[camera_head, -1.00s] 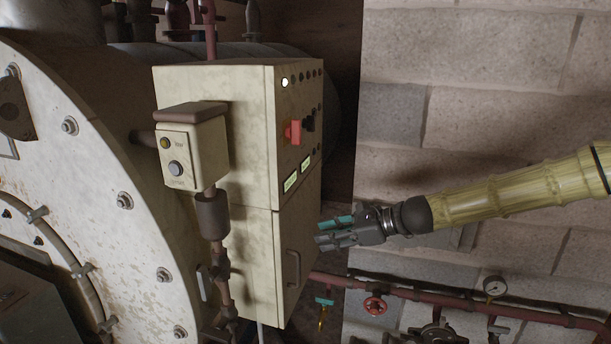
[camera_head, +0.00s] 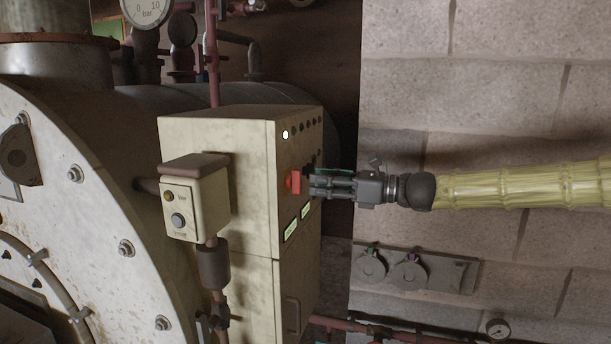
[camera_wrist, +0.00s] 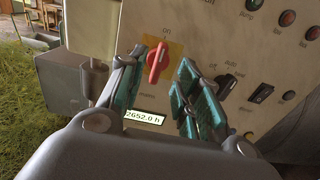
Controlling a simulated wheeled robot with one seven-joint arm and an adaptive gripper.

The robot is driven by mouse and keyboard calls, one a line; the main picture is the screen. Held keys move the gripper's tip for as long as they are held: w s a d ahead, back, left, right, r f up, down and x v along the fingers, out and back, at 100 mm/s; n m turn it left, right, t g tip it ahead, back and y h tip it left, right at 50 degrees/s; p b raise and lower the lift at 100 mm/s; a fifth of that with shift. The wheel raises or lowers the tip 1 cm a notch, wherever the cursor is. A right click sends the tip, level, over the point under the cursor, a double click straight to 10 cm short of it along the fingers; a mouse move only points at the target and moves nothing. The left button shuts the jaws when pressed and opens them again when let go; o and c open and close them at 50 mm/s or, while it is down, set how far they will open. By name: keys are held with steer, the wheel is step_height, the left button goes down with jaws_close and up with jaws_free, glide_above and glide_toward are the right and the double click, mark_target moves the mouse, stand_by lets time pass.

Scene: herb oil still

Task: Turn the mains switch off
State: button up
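The mains switch (camera_wrist: 156,64) is a red rotary handle on a yellow plate, with "on" above it and "mains" below. Its handle lies along the line toward "on". In the head view the red switch (camera_head: 294,182) is on the right-hand face of the cream control cabinet (camera_head: 215,128). My gripper (camera_head: 314,183) is just right of the switch, pointing at the panel. In the wrist view its two teal-padded fingers are apart, one on each side of the switch in the picture. Nothing is held. I cannot tell whether a finger touches the switch.
A black selector (camera_wrist: 226,86) marked "Auto" and a black lever (camera_wrist: 261,93) are right of the switch. Indicator lamps (camera_wrist: 288,18) are above them. A counter display (camera_wrist: 144,115) is below. A small button box (camera_head: 195,205) stands out from the cabinet's left. A brick wall is behind my arm.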

mark_target(301, 180)
steer(key=shift+p+x, duration=0.7)
steer(key=shift+x, duration=1.55)
steer(key=shift+c, duration=0.2)
jaws_close()
